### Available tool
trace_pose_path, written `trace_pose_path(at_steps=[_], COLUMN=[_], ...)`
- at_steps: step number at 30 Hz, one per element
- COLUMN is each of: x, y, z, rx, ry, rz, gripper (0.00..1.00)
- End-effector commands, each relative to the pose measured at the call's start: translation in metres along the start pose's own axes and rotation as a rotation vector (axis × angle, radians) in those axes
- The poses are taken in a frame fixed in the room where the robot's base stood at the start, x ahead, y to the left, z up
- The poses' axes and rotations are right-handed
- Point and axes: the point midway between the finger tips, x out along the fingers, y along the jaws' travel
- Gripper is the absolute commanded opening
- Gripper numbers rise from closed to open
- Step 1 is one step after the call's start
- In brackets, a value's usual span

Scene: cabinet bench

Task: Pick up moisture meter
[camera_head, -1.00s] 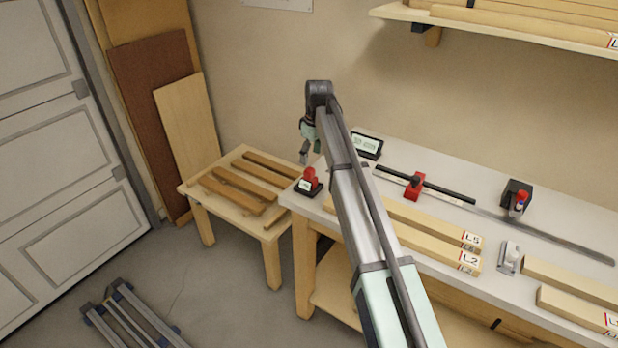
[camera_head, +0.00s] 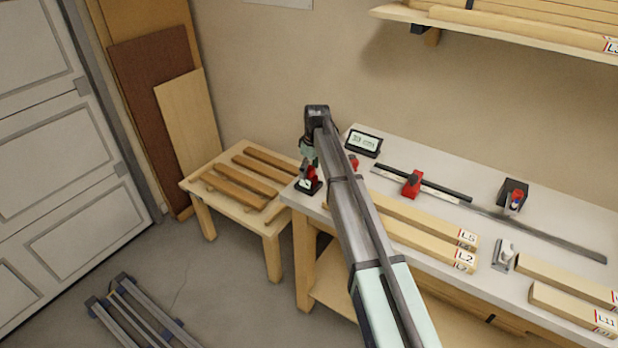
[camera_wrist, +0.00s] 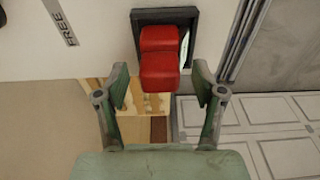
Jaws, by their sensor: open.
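The likely moisture meter (camera_head: 309,184) is a small red block on a black base with a pale screen, at the left end of the bench. In the wrist view, the red block (camera_wrist: 160,72) rises between the fingertips, with its dark base (camera_wrist: 190,17) behind it. My gripper (camera_wrist: 161,84) is open, with one green finger on each side of the red block and visible gaps between. In the head view, my gripper (camera_head: 309,164) is just above the meter and partly covers it.
A black display (camera_head: 364,141) stands at the bench's back left. A red clamp-like block (camera_head: 411,184) sits by a dark bar. Labelled boards (camera_head: 420,240) lie along the front. A low wooden table (camera_head: 197,187) with several slats stands left of the bench.

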Motion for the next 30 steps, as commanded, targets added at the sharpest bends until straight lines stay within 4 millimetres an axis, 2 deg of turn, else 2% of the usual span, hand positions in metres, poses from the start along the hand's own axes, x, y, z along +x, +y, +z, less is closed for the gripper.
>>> trace_pose_path(at_steps=[2,8,22,30], x=[0.000,0.000,-0.004,-0.030], y=[0.000,0.000,0.000,0.001], z=[0.000,0.000,-0.001,-0.004], rx=[0.000,0.000,0.000,0.000], ry=[0.000,0.000,0.000,0.001], rz=[0.000,0.000,0.000,0.001], gripper=[0.69,0.01,0.00,0.00])
